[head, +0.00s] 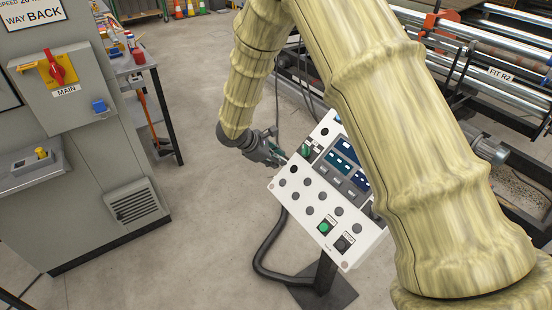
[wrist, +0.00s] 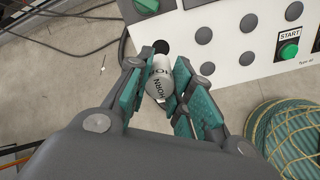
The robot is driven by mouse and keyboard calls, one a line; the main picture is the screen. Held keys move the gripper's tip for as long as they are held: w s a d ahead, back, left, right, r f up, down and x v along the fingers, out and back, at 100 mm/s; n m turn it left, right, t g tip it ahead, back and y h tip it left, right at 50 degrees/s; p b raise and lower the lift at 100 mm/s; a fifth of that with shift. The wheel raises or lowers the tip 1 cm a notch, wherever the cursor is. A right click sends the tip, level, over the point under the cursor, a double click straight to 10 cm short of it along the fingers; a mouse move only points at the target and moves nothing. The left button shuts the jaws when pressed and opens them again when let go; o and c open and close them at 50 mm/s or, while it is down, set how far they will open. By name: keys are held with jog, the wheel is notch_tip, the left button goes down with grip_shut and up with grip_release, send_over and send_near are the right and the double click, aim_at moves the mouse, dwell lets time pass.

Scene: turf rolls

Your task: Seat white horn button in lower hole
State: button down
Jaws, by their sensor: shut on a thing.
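My gripper (wrist: 162,88) is shut on the white horn button (wrist: 160,85), a short white cylinder with dark HORN lettering, held between green finger pads. The button is at the left edge of the white control panel (wrist: 228,50). A dark open hole (wrist: 161,47) shows just beyond it. I cannot tell whether the button touches the panel. My gripper (head: 280,157) also shows at the panel's upper left.
The panel carries grey round caps (wrist: 203,35), a green START button (wrist: 288,50) and screens (head: 343,160). It stands on a dark pedestal (head: 322,275). A grey MAIN cabinet (head: 75,170) is at left, rollers (head: 490,50) at right.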

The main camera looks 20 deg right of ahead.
jog(key=b, duration=0.3)
send_over(290, 174)
jog(key=a, duration=0.3)
jog(key=shift+s+d+f, duration=0.15)
jog(key=shift+s+f, duration=0.1)
jog(key=shift+f, duration=0.85)
jog(key=shift+s+d+f, duration=0.1)
jog(key=shift+s+f, duration=0.1)
jog(key=shift+f, duration=0.9)
jog(key=shift+b+x, duration=0.95)
jog(key=shift+x, duration=1.05)
jog(key=c, duration=1.2)
grip_release()
jog(key=v, duration=1)
jog(key=shift+s+a+r, duration=0.1)
jog(key=shift+a+r, duration=0.1)
jog(key=shift+r, duration=0.1)
jog(key=shift+s+a+r, duration=0.15)
jog(key=shift+a+r, duration=0.2)
jog(key=shift+r, duration=0.1)
jog(key=shift+a, duration=0.1)
